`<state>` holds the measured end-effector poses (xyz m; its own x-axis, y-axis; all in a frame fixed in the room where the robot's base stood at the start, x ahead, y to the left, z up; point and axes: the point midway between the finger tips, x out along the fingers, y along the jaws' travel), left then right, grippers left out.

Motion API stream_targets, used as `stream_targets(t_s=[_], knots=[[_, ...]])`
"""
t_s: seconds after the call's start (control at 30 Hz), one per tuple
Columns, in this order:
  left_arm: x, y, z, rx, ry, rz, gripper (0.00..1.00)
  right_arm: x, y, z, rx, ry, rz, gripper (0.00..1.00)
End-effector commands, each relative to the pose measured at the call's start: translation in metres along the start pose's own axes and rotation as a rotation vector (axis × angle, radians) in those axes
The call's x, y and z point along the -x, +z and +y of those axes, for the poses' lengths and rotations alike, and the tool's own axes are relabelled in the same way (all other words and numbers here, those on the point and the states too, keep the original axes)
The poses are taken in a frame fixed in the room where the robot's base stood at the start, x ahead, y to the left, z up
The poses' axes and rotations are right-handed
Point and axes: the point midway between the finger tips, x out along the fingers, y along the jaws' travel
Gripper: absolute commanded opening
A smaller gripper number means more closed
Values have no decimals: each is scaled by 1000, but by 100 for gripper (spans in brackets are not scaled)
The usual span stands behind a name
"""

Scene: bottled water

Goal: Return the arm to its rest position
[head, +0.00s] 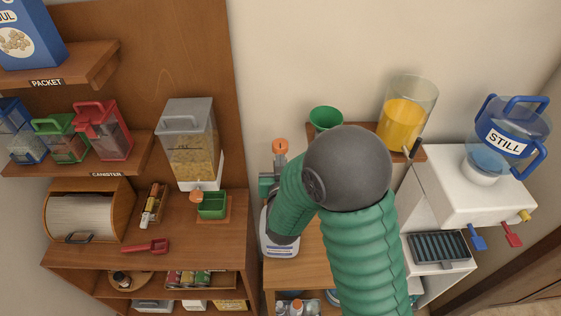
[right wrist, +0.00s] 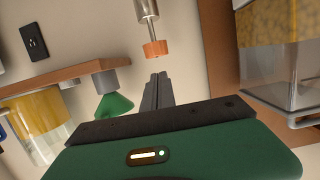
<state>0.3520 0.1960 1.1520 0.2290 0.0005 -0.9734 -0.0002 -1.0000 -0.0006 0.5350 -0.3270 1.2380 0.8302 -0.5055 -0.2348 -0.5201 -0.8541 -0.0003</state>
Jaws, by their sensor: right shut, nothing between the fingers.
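My right arm rises from the bottom centre of the head view and bends at a grey elbow, its green forearm slanting down to the left. My right gripper (head: 267,184) is partly hidden there, beside the forearm and below an orange-topped post (head: 280,146). In the right wrist view its dark fingers (right wrist: 157,90) are together, with nothing between them. The orange cap (right wrist: 156,48) on a metal cylinder shows just beyond the fingertips, apart from them. My left gripper is not in view.
A cereal dispenser (head: 191,145) and green cup (head: 212,204) stand left of the arm. A green funnel (head: 326,118) and orange-juice container (head: 403,112) sit on a wall shelf. A blue STILL water bottle (head: 506,135) tops the white dispenser (head: 462,190) at right.

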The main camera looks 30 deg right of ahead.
Motion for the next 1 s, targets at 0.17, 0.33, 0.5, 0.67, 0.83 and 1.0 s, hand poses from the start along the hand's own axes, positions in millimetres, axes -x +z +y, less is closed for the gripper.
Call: stream_targets(t_s=[0.17, 0.33, 0.5, 0.67, 0.83, 1.0], knots=[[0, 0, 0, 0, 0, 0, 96, -1, 0, 1, -1, 0, -1, 0], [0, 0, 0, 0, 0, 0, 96, 0, 0, 1, -1, 0, 0, 0], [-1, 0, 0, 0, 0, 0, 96, 0, 1, 1, -1, -2, -3, 0], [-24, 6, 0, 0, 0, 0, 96, 5, 46, -25, 5, -112, -153, 0], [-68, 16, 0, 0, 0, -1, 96, 62, 150, -63, 117, -337, -563, 0], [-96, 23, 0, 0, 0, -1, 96, 139, 220, -39, 311, -415, -923, 0]])
